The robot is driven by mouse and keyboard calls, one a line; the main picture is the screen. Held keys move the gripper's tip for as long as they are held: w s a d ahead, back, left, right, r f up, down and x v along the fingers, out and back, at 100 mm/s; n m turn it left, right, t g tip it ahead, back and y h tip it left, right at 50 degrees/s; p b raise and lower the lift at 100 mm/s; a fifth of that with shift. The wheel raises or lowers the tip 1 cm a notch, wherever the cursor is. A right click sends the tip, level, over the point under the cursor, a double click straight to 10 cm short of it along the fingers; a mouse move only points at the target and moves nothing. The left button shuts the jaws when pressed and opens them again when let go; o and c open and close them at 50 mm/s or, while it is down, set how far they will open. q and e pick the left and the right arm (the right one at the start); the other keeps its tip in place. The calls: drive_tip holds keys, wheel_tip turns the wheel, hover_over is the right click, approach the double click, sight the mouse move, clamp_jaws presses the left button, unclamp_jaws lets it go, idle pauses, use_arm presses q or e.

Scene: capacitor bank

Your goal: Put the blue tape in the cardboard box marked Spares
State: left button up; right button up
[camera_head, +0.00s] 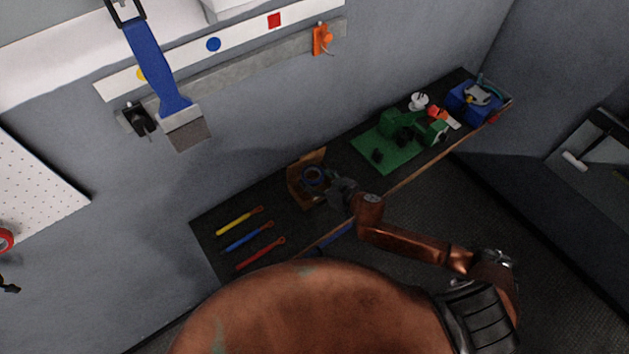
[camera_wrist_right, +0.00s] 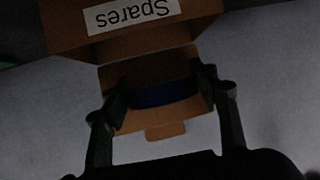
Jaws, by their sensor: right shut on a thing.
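The cardboard box (camera_head: 293,186) stands open on the dark shelf in the head view. Its "Spares" label shows upside down in the right wrist view, on the box (camera_wrist_right: 70,35). My right gripper (camera_wrist_right: 163,92) is shut on the blue tape (camera_wrist_right: 165,95), with one finger on each side of it. In the head view the tape (camera_head: 313,176) appears as a ring at the box's opening, with the gripper (camera_head: 332,185) on its right. I cannot tell how deep the tape sits or whether it touches the box. My left gripper is out of view.
Yellow (camera_head: 239,220), blue (camera_head: 248,237) and red (camera_head: 261,253) tools lie left of the box. A green mat (camera_head: 370,160) with parts and a blue bin (camera_head: 463,101) are to its right. The wall rises behind. A wide brown part fills the bottom foreground.

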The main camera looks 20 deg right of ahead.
sight(314, 181)
drive_tip(key=f, duration=0.2)
drive_tip(key=w+f, duration=0.1)
drive_tip(key=f, duration=0.1)
drive_tip(key=shift+w+d+f, duration=0.2)
drive_tip(key=shift+f, duration=0.15)
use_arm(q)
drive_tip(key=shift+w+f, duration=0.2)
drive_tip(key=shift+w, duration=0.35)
use_arm(e)
drive_tip(key=shift+f, duration=0.7)
